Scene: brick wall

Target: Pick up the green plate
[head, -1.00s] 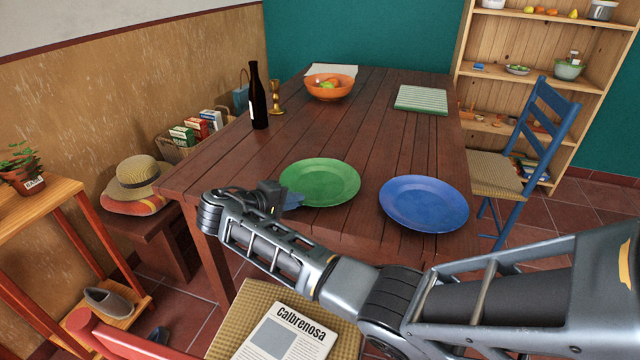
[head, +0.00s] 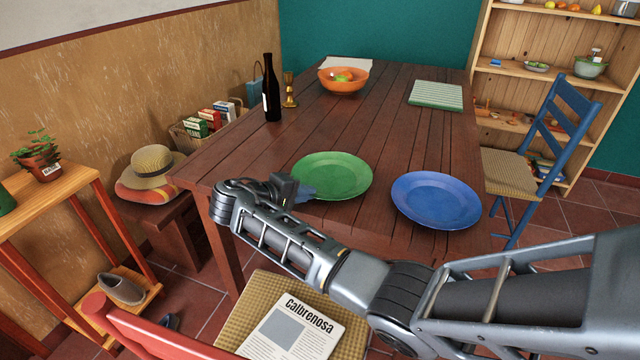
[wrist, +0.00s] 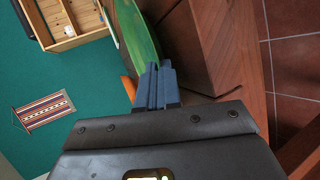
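The green plate (head: 335,174) lies near the front edge of the dark wooden table (head: 395,125), left of the blue plate (head: 437,200). My gripper (head: 306,193) is at the green plate's near left rim. In the wrist view the blue fingers (wrist: 156,84) are close together with the green plate's rim (wrist: 135,32) at their tips, and they look shut on it. The exact contact is partly hidden. The plate looks flat, and I see no clear gap under it.
A striped cloth (head: 436,95) lies at the back right. A chair with a newspaper (head: 291,330) is below my arm; a blue chair (head: 560,120) stands right.

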